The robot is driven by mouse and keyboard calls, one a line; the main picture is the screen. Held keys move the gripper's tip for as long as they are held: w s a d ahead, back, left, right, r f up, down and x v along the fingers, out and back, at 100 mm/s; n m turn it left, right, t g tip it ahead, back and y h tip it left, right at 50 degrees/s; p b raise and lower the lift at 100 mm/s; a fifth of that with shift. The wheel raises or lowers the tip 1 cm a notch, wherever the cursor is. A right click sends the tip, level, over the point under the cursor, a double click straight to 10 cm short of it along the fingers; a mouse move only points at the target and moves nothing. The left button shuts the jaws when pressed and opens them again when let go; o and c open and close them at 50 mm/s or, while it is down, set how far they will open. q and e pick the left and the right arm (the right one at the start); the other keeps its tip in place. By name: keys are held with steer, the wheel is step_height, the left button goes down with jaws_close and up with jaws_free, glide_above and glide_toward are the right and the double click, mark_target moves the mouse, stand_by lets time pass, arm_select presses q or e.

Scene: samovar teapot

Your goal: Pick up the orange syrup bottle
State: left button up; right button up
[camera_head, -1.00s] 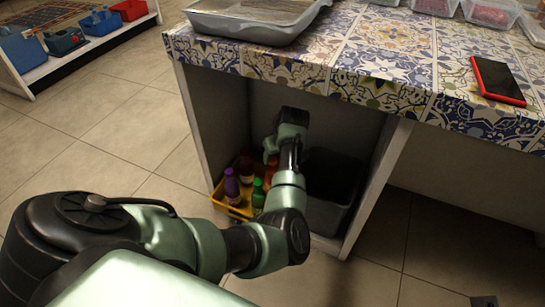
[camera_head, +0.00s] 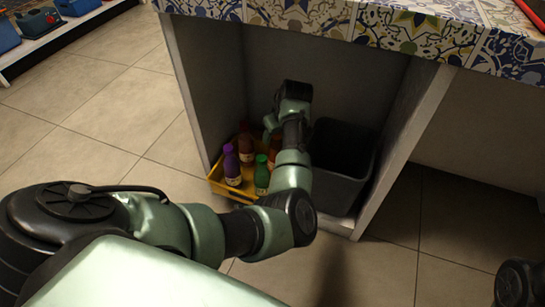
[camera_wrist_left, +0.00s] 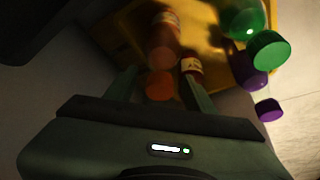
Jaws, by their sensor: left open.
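The orange syrup bottle (camera_wrist_left: 163,40) shows in the left wrist view with its orange cap towards me. In the head view an orange-red bottle (camera_head: 274,153) stands at the right of the yellow crate (camera_head: 217,186), partly hidden by my arm. My left gripper (camera_wrist_left: 160,92) is open, with one finger on each side of the orange cap in the wrist view. I cannot tell whether the fingers touch it. In the head view my left gripper (camera_head: 270,128) is over the back of the crate, partly hidden.
A purple bottle (camera_head: 231,166) and a green bottle (camera_head: 262,176) stand at the crate's front. A brownish-red bottle (camera_head: 246,146) is behind them. A dark bin (camera_head: 345,160) stands right of the crate. Cabinet walls and the patterned counter (camera_head: 300,15) enclose the space.

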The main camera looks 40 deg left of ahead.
arm_select(q)
steer(key=shift+f, duration=0.1)
jaws_close()
stand_by(1.5)
